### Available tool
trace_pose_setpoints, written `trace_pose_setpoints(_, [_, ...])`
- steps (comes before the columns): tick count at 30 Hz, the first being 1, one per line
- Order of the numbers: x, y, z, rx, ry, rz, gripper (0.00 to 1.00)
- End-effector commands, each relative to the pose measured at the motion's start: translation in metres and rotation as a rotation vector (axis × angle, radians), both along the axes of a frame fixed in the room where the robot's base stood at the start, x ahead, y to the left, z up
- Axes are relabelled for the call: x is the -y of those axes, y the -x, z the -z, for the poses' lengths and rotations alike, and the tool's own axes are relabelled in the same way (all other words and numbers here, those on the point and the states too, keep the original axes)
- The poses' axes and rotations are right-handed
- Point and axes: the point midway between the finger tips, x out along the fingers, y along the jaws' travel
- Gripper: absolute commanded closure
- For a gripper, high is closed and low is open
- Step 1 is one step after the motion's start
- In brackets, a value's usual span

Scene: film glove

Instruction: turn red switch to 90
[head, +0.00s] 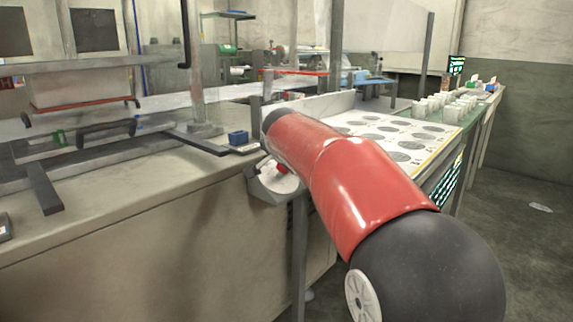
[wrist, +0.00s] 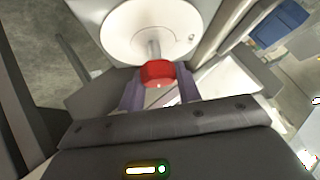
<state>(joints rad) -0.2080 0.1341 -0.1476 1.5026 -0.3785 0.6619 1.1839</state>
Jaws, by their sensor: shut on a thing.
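The red switch (wrist: 157,74) is a small red knob on a short grey stem in the wrist view. The stem joins a round white disc (wrist: 155,30). My gripper (wrist: 158,88) has its two purple-grey fingers on either side of the red knob and is shut on it. In the head view the white disc (head: 273,184) shows on a grey housing at the counter's front edge. My red and black arm reaches over to it and hides part of it. I cannot read the switch's angle, as no scale is legible.
A long beige counter (head: 150,215) with machine frames runs along the left. A blue block (head: 238,138) sits near the switch housing.

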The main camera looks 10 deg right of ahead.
Motion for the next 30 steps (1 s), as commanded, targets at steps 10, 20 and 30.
trace_pose_setpoints(10, [-0.001, 0.000, 0.001, -0.002, -0.002, 0.000, 0.56])
trace_pose_setpoints(20, [0.000, 0.000, 0.000, -0.001, -0.001, 0.000, 0.45])
trace_pose_setpoints(30, [-0.009, 0.032, -0.025, 0.002, -0.003, -0.002, 0.45])
